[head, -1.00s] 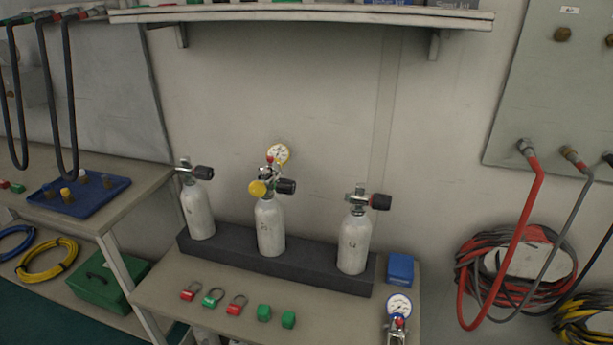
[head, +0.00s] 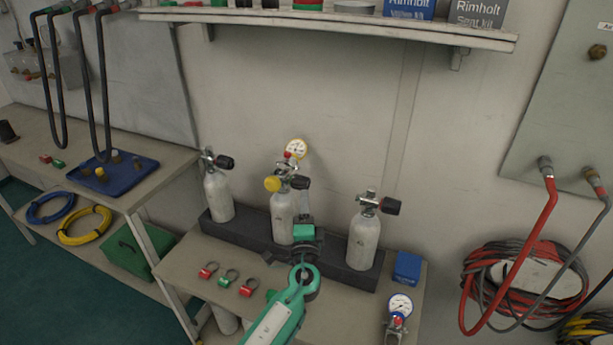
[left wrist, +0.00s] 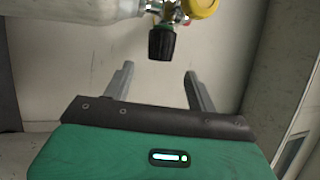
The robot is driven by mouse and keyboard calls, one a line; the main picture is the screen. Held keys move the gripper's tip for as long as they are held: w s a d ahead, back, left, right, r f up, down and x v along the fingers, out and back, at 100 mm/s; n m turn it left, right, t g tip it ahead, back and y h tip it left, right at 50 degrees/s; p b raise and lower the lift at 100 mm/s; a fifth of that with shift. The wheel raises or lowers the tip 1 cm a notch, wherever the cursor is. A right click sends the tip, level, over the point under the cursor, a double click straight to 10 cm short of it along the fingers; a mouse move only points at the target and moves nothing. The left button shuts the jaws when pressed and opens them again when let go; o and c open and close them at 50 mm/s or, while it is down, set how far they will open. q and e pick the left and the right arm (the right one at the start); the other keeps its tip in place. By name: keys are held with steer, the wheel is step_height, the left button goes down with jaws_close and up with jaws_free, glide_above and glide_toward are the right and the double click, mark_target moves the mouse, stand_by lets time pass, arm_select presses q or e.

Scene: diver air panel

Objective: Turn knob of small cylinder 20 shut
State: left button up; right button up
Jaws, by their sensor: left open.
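Three small white cylinders stand in a dark rack (head: 345,273): a left one (head: 218,197), a middle one (head: 282,217) and a right one (head: 363,240). Their markings are too small to read. The middle one has a black knob (head: 301,183) on its right side and a yellow cap and gauge (head: 296,148) on its valve. My left gripper (head: 303,214) is open in front of it, just below the knob. In the left wrist view, the black knob (left wrist: 162,43) lies just beyond the gap between the open fingers (left wrist: 158,70), not between them. My right gripper is not visible.
Red and green clips (head: 228,278) lie on the bench front. A blue box (head: 408,267) and a gauge (head: 400,304) are at its right. A shelf (head: 330,17) hangs above. Hoses hang on the right wall.

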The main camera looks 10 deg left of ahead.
mark_target(305, 179)
arm_select(q)
steer(key=p+x, duration=0.1)
steer(key=x, duration=0.7)
steer(key=shift+w+a+r, duration=0.1)
steer(key=shift+w+r, duration=0.05)
steer(key=shift+w, duration=0.2)
steer(key=shift+w+a+p, duration=0.1)
steer(key=shift+w+p, duration=0.2)
steer(key=shift+w, duration=0.05)
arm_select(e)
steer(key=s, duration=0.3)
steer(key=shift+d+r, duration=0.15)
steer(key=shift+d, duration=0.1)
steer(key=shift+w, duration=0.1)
arm_select(q)
steer(key=c, duration=1)
steer(key=shift+r, duration=0.1)
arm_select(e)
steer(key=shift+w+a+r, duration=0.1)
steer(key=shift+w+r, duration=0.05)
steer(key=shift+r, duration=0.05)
